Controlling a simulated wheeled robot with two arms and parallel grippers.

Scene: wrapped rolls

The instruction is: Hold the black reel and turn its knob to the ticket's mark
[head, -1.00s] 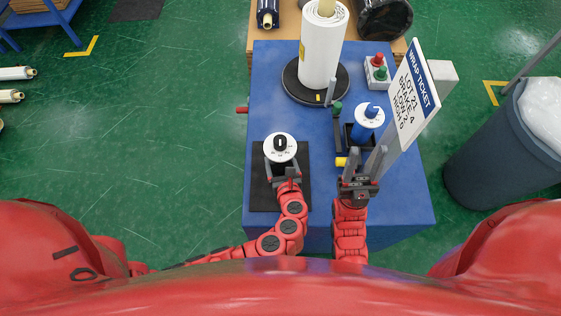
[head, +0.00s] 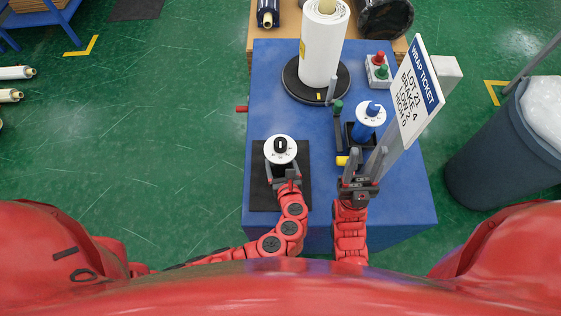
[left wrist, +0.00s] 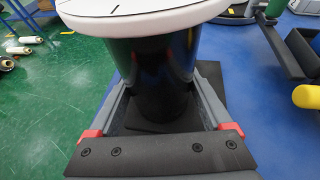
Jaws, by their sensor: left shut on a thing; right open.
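The black reel (left wrist: 150,75) stands upright between the fingers of my left gripper (head: 281,170), which is shut on it. On its top is a white dial (head: 270,155) with a black knob (head: 281,145); the dial's small marks are too small to read in the head view. In the left wrist view the white disc (left wrist: 140,16) covers the reel's top and the knob is out of frame. The ticket (head: 418,92) reads "WRAP TICKET, LOT 21, BRAKE 4, LOW 2, HIGH 0". My right gripper (head: 362,164) is open and empty, right of the reel, below the ticket.
A blue reel (head: 362,131) with a white dial stands in a black holder. A yellow-ended piece (head: 342,160) is near my right gripper. A white roll (head: 322,50) stands on a black disc behind. A button box (head: 378,72) is at back right. The blue table (head: 285,115) is clear behind the black reel.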

